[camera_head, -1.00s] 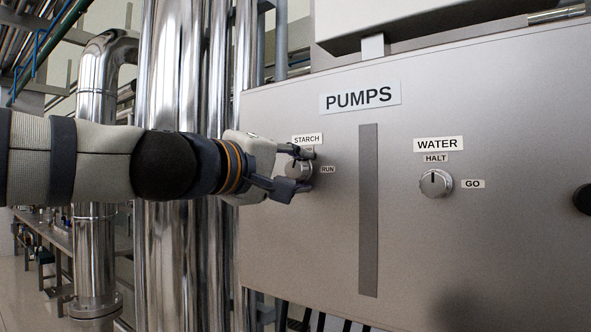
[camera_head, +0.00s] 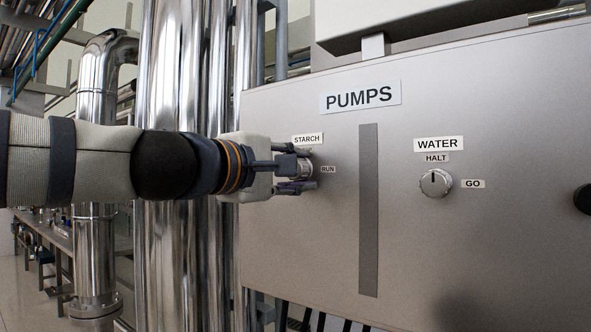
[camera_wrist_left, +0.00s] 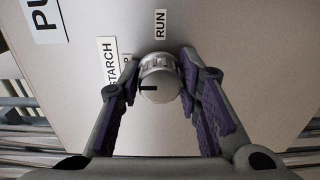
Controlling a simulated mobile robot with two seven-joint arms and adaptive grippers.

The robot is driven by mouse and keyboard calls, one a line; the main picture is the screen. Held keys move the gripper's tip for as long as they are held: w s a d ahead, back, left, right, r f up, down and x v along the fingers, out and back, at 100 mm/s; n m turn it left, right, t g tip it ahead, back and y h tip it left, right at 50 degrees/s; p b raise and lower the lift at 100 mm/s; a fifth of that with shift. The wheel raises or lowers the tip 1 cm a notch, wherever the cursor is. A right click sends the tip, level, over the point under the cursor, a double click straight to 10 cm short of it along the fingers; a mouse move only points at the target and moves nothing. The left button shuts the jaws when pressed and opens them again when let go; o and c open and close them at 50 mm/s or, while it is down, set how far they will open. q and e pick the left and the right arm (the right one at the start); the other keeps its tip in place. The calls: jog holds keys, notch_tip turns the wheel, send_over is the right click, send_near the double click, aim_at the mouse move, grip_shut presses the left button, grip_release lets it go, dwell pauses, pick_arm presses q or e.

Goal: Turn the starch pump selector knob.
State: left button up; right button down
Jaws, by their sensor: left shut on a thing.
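The starch pump selector knob (camera_wrist_left: 160,80) is a round silver knob on the grey panel, with a dark pointer line. In the left wrist view the line points left, toward the partly hidden label whose end reads "P". The RUN label (camera_wrist_left: 160,25) is above it there. In the head view the knob (camera_head: 305,169) is mostly hidden behind my left gripper (camera_head: 304,170). The gripper is shut on the knob, one finger on each side, as the left wrist view also shows (camera_wrist_left: 160,82). My right gripper is not in view.
The panel (camera_head: 320,250) also carries a WATER knob (camera_head: 435,183) to the right, with its line up at HALT. A dark vertical strip (camera_head: 368,210) lies between the knobs. Shiny vertical pipes (camera_head: 172,265) stand left of the panel.

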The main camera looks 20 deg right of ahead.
pick_arm(q)
jog(key=o, duration=1.1)
jog(key=shift+o, duration=0.2)
jog(key=v, duration=1.2)
